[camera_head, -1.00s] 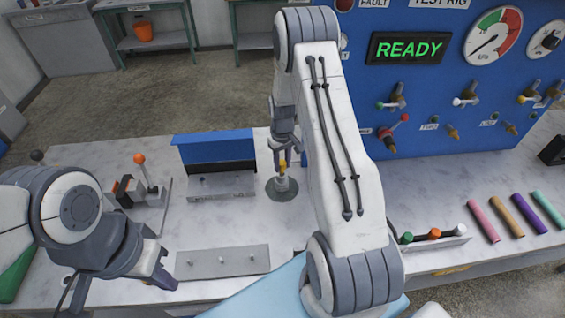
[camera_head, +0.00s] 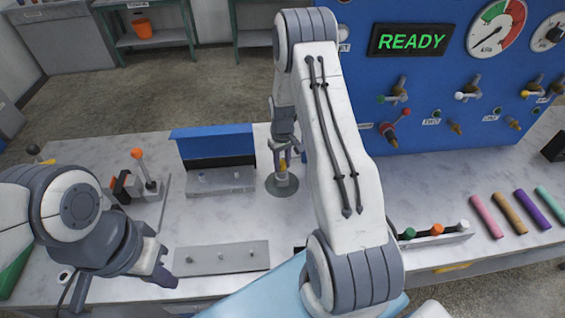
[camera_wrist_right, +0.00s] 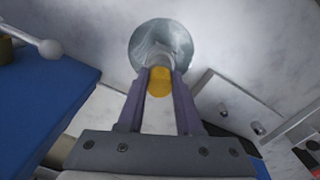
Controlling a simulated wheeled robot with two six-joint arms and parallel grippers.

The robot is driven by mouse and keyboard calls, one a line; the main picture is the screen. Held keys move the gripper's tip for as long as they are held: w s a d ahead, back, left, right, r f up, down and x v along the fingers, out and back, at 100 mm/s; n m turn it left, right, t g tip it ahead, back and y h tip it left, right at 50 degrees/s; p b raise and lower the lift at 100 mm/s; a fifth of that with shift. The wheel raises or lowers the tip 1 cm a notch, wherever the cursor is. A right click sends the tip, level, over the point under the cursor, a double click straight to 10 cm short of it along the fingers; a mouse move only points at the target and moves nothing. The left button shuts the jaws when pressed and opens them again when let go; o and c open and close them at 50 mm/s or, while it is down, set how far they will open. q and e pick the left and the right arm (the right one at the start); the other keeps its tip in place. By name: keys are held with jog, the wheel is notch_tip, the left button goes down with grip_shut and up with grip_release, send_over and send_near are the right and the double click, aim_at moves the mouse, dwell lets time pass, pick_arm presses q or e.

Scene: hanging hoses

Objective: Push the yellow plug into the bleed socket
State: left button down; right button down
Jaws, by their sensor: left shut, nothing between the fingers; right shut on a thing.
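The yellow plug (camera_wrist_right: 159,82) is between the purple fingers of my right gripper (camera_wrist_right: 161,74), which is shut on it. In the head view, the yellow plug (camera_head: 282,165) shows just above a round grey base (camera_head: 282,187) on the bench. In the wrist view a pale collar lies between the plug and this base; I cannot tell whether the plug is clear of it. The blue panel (camera_head: 440,75) has several brass fittings, one of them at lower middle (camera_head: 455,128). No readable label marks the bleed socket. My left gripper (camera_head: 166,277) is shut and empty, low over the bench's left part.
A blue-backed fixture (camera_head: 215,150) stands left of the right gripper. An orange-knobbed lever (camera_head: 137,154) is further left. A flat plate with pegs (camera_head: 222,257) lies in front. Coloured tubes (camera_head: 486,217) lie at right.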

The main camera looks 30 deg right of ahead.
aim_at(282, 163)
jog(key=shift+f, duration=0.15)
jog(key=c, duration=0.5)
grip_release()
jog(key=shift+r, duration=0.55)
notch_tip(282, 163, up, 9)
jog(key=b, duration=0.2)
jog(key=shift+r+b, duration=0.2)
jog(key=shift+b, duration=0.15)
